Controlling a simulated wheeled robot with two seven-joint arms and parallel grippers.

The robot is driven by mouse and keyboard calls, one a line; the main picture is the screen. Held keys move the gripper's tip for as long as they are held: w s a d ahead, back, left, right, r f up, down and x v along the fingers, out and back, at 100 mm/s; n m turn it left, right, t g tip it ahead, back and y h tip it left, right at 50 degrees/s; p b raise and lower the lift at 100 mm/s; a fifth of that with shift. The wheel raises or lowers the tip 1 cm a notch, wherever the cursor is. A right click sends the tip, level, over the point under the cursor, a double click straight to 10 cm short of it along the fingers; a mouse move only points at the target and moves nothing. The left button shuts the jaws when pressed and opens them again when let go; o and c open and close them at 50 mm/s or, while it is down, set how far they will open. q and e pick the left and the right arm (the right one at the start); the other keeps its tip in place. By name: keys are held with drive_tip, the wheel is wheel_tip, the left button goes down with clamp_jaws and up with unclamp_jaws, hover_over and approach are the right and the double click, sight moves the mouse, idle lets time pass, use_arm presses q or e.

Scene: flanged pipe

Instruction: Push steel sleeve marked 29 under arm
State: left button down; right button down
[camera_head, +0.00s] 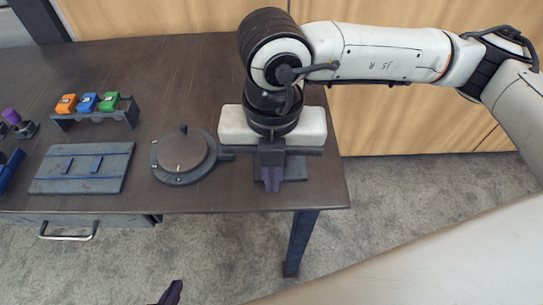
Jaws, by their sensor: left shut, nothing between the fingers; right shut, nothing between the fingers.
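I cannot make out a steel sleeve or a number 29 in the head view; my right arm and gripper hide part of the table. My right gripper (272,184) points down at the table's front right, its purple fingers shut. My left gripper (170,293) shows only as a purple tip at the bottom edge, below the table front, shut and empty.
A round dark fixture (182,153) with a brown disc stands left of my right gripper. Further left are a slatted grey board (83,168) and a rack (95,115) with orange, blue and green blocks. The table's back middle is clear. A drawer handle (68,235) sticks out in front.

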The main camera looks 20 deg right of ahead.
wheel_tip(320, 180, down, 4)
drive_tip(key=shift+r, duration=0.1)
drive_tip(key=w, duration=0.2)
drive_tip(key=w+d+p, duration=0.1)
drive_tip(key=shift+f, duration=0.25)
drive_tip(key=shift+w+d+f, duration=0.1)
drive_tip(key=shift+w+d, duration=0.05)
drive_tip(key=shift+w, duration=0.3)
drive_tip(key=w+b, duration=0.1)
drive_tip(key=w+d, duration=0.1)
drive_tip(key=w, duration=0.1)
drive_tip(key=shift+w+f+b, duration=0.1)
drive_tip(key=shift+f+b, duration=0.05)
drive_tip(key=shift+b, duration=0.25)
drive_tip(key=shift+w+d, duration=0.15)
drive_tip(key=shift+r, duration=0.2)
